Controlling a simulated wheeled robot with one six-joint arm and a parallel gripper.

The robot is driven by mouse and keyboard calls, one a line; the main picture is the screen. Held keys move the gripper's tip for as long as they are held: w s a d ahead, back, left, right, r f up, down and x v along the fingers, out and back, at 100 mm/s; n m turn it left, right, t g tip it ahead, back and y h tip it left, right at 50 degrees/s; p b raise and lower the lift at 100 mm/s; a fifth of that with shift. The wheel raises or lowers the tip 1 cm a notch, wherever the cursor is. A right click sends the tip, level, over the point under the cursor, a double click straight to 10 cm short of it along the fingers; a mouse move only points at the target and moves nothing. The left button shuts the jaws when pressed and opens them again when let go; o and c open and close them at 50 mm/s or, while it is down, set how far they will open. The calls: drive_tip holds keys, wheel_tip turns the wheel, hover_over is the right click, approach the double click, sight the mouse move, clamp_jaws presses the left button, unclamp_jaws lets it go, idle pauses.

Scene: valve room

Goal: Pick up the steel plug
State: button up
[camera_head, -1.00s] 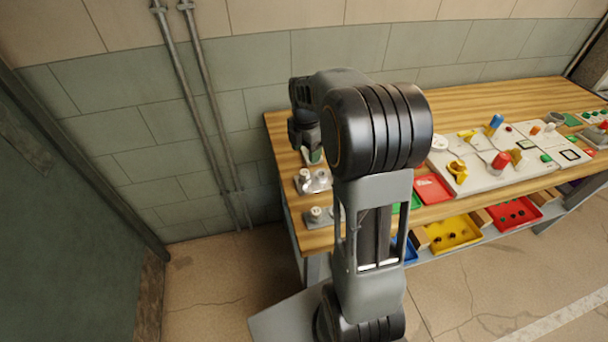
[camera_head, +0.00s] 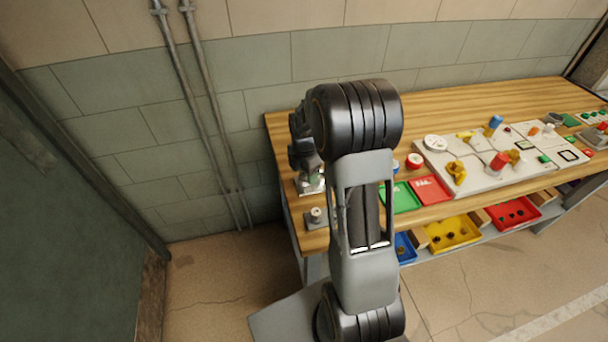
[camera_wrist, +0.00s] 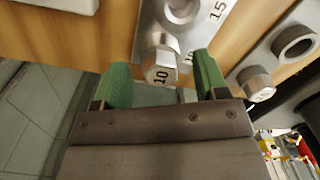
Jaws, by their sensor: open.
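In the wrist view, a steel plug (camera_wrist: 160,66) with a faceted head marked 10 stands at the edge of a grey metal plate (camera_wrist: 216,18) marked 15. My gripper (camera_wrist: 163,82) is open, its green fingertips on either side of the plug's head, with a gap visible on the right. Whether the left finger touches it is unclear. A second steel plug (camera_wrist: 257,84) lies outside the right finger. In the head view, my gripper (camera_head: 312,170) is over the bench's left end and mostly hides the plate; the other plug (camera_head: 316,214) shows nearer the front edge.
The second plug's grey block has a round hole (camera_wrist: 295,42). On the wooden bench (camera_head: 440,108), green (camera_head: 402,197) and red (camera_head: 431,189) trays and a white board (camera_head: 480,178) lie right of my arm. Pipes (camera_head: 205,110) run down the wall at left.

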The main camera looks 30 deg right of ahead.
drive_tip(key=shift+c, duration=0.4)
drive_tip(key=c, duration=1)
drive_tip(key=shift+c, duration=0.2)
drive_tip(key=shift+r, duration=0.15)
drive_tip(key=shift+r, duration=0.55)
drive_tip(key=s+d+r+b, duration=0.1)
drive_tip(key=s+r+b, duration=0.1)
drive_tip(key=s+r, duration=0.9)
drive_tip(key=shift+s+d+b, duration=0.2)
drive_tip(key=shift+s+b, duration=0.2)
drive_tip(key=shift+s, duration=0.8)
drive_tip(key=shift+w, duration=0.1)
